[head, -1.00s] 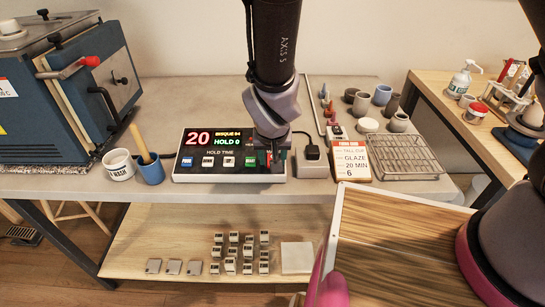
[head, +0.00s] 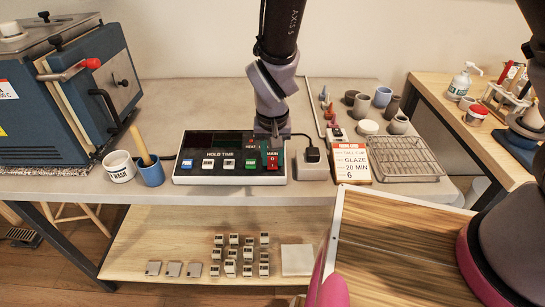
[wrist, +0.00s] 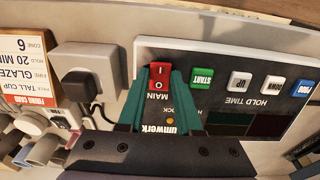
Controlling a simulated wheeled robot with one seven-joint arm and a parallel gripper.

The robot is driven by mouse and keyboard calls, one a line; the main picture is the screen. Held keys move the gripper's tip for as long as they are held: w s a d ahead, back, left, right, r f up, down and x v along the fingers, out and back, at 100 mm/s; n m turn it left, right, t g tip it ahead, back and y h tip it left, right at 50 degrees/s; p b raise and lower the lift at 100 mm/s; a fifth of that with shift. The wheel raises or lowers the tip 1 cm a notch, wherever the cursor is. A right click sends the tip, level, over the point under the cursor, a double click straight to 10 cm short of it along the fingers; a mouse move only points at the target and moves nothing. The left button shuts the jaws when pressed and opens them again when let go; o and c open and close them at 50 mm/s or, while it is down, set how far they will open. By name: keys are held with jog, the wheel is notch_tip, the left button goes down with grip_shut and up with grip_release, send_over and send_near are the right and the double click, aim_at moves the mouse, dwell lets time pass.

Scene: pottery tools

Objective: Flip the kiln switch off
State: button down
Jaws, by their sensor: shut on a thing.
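The kiln control panel (head: 205,178) lies on the bench with its display dark. Its red MAIN rocker switch (head: 272,162) is at the panel's right end. In the wrist view the switch (wrist: 158,78) shows I at its far end and O at the end nearer my gripper. My gripper (head: 272,147) is over the panel's right end. Its two green fingers (wrist: 158,98) flank the switch and are shut on it. The fingers hide part of the panel lettering. The blue kiln (head: 60,95) stands at the left.
A black plug in a grey outlet box (head: 312,160) sits just right of the panel, beside the firing card (head: 354,160) and a wire rack (head: 398,157). A white mug (head: 120,166) and blue cup (head: 150,172) stand to the left. Small pots are at the back right.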

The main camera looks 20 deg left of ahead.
jog(key=c, duration=0.6)
grip_release()
jog(key=r, duration=0.3)
jog(key=s+r, duration=0.1)
jog(key=r, duration=0.6)
jog(key=shift+s+d+r, duration=0.2)
jog(key=shift+r, duration=0.15)
